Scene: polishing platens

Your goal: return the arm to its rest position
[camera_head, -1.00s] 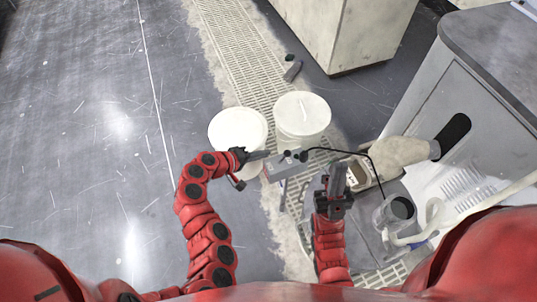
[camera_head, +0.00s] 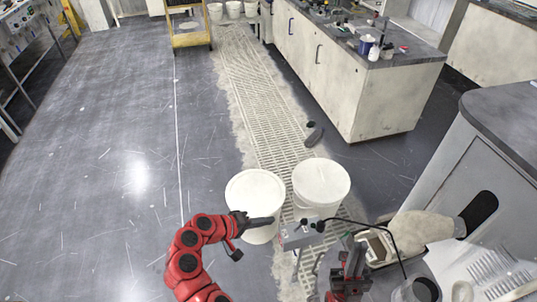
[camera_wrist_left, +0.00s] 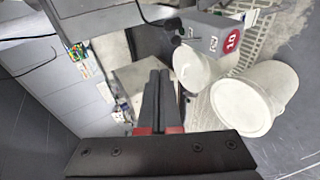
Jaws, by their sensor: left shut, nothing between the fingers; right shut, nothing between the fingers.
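My left arm, red with black joints, comes in from the lower left in the head view. Its black gripper (camera_head: 264,221) is shut and empty, and its fingers overlap the front of the left white bucket in the picture. Whether they touch it I cannot tell. In the left wrist view the two dark fingers (camera_wrist_left: 157,98) lie together with nothing between them. My right gripper (camera_head: 352,252) stands upright at the lower right in the head view, shut and empty, left of a grey machine. Most of the right arm is out of frame.
Two lidded white buckets (camera_head: 255,187) (camera_head: 321,182) stand on a floor grating (camera_head: 262,95). A small grey box (camera_head: 302,235) with a cable is between my grippers; it also shows in the wrist view (camera_wrist_left: 215,34). The grey machine (camera_head: 440,170) is at right. Open floor lies left.

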